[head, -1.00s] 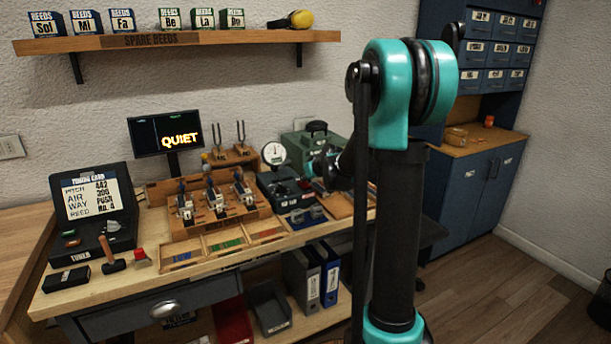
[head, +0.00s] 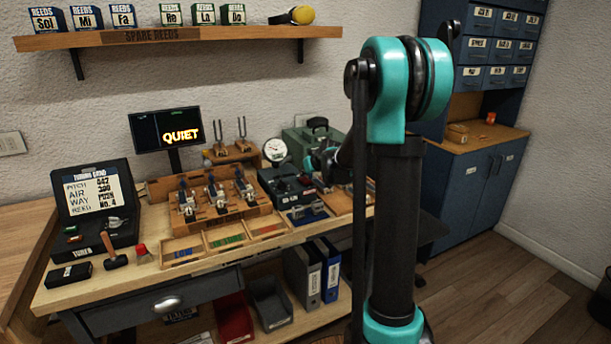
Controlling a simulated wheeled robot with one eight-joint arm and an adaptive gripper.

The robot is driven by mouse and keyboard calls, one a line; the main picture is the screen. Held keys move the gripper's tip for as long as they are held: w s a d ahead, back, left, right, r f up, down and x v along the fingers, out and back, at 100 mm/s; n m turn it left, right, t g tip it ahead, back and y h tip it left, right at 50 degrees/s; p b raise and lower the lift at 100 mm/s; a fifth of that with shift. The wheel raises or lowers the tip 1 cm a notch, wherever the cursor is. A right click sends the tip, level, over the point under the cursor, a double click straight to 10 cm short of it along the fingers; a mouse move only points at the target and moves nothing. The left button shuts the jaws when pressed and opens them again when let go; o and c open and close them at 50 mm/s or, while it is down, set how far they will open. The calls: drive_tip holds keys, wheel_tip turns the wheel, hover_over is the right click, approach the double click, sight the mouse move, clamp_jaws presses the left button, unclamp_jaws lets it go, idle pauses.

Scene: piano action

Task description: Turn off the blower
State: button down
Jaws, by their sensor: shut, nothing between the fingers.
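A dark box with small controls on top (head: 284,186) stands on the workbench, right of the reed rack, with a round white dial gauge (head: 275,150) at its back. A green case (head: 300,137) stands behind it. I cannot tell from the picture which of these is the blower, and no switch position is readable. My gripper (head: 316,163) is small and dark in the head view, just right of the dark box and in front of the green case. It looks shut and empty. My own arm hides part of the bench to its right.
A screen reading QUIET (head: 166,130) stands behind the wooden reed rack (head: 235,212). The tuner case (head: 97,205), a hammer (head: 115,259) and a red-topped item (head: 141,252) are at the left. A shelf (head: 180,37) hangs above.

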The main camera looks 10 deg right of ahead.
sight(303, 178)
drive_tip(key=shift+w+r, duration=0.1)
drive_tip(key=shift+w, duration=0.05)
drive_tip(key=shift+a+r, duration=0.1)
drive_tip(key=shift+r, duration=0.15)
drive_tip(key=r, duration=0.3)
drive_tip(key=shift+w+a+r, duration=0.1)
drive_tip(key=shift+w+r, duration=0.15)
drive_tip(key=shift+r, duration=0.15)
drive_tip(key=w+r+v, duration=0.1)
drive_tip(key=v, duration=0.8)
drive_tip(key=shift+s+r, duration=0.15)
drive_tip(key=shift+r, duration=0.3)
drive_tip(key=s+d+f+m+g+h, duration=0.1)
drive_tip(key=s+f+g, duration=0.1)
drive_tip(key=s+f, duration=0.6)
drive_tip(key=s+d+f+m+g+h, duration=0.1)
drive_tip(key=s+f, duration=0.7)
drive_tip(key=s, duration=0.8)
drive_tip(key=s+d+f+m+g+h, duration=0.1)
drive_tip(key=s+f+g, duration=0.1)
drive_tip(key=s+f, duration=0.6)
drive_tip(key=s, duration=0.5)
drive_tip(key=shift+d+m+g, duration=0.15)
drive_tip(key=shift+m+g, duration=0.15)
